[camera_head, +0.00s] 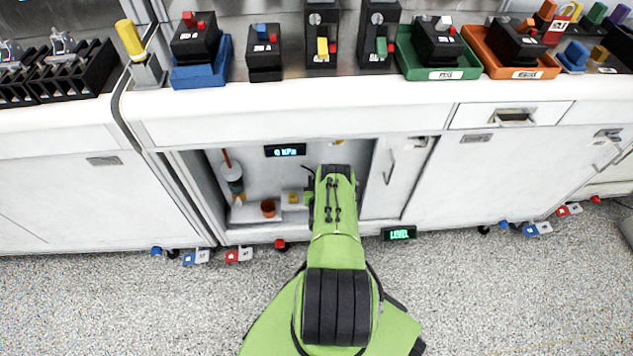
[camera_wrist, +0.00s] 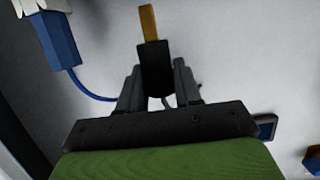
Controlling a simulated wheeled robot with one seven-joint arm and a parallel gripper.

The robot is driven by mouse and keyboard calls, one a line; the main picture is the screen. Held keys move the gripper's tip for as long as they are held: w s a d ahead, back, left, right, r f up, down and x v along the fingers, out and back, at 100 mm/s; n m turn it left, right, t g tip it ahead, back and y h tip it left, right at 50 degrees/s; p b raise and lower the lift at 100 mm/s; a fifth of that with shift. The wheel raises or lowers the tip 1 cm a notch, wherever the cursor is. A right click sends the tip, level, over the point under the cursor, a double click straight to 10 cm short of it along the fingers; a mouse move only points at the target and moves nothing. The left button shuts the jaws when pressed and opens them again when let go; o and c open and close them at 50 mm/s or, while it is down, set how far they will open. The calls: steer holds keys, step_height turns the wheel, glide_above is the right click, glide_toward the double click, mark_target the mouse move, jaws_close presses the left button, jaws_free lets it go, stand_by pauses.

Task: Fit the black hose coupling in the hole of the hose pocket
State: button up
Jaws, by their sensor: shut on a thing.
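In the wrist view my gripper (camera_wrist: 158,85) is shut on a black block-like part, which I take to be the black hose coupling (camera_wrist: 155,68). A yellow-orange strip (camera_wrist: 149,22) shows beyond its far end; I cannot tell if it belongs to the coupling. A thin grey curved line (camera_wrist: 168,101) shows below the coupling, between the fingers. In the head view my arm reaches into the open cabinet bay and hides the gripper and coupling. I cannot identify the hose pocket or its hole in either view.
The bay holds a display (camera_head: 285,150) reading 0 kPa, a brown pot (camera_head: 268,208) and a grey cylinder (camera_head: 233,178). A cabinet door (camera_head: 400,180) is at its right. The wrist view shows a blue block with a hose (camera_wrist: 60,45) at left and a blue-yellow thing (camera_wrist: 312,160) at right.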

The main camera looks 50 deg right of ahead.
steer(key=shift+f, duration=0.1)
steer(key=shift+f, duration=0.3)
steer(key=shift+f, duration=0.65)
steer(key=shift+f, duration=0.3)
steer(key=shift+f, duration=0.65)
steer(key=o, duration=1.1)
